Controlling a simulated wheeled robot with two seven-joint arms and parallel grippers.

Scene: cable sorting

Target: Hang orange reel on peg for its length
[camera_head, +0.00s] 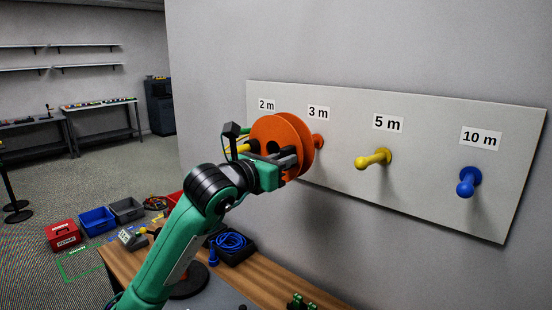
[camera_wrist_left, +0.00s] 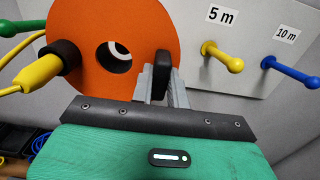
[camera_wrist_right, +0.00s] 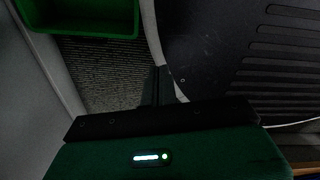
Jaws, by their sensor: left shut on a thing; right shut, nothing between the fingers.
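The orange reel (camera_head: 300,140) is held up in front of the pegboard, over the area below the 2 m and 3 m labels. My left gripper (camera_head: 284,160) is shut on its rim; the left wrist view shows the reel (camera_wrist_left: 135,75) face-on, with a round hole and a yellow cable plug (camera_wrist_left: 40,72). An orange-red peg (camera_head: 319,142) under 3 m shows just behind the reel's right edge. Whether it enters the hole cannot be told. The yellow 5 m peg (camera_head: 372,160) and blue 10 m peg (camera_head: 467,182) are bare. My right gripper (camera_wrist_right: 158,85) is shut and empty.
The pegboard (camera_head: 430,200) is on the grey wall. The wooden table (camera_head: 260,285) below holds a black tray with blue cable (camera_head: 231,241). Red (camera_head: 63,235), blue (camera_head: 97,220) and grey bins stand on the floor at left. A green bin (camera_wrist_right: 85,18) shows near my right gripper.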

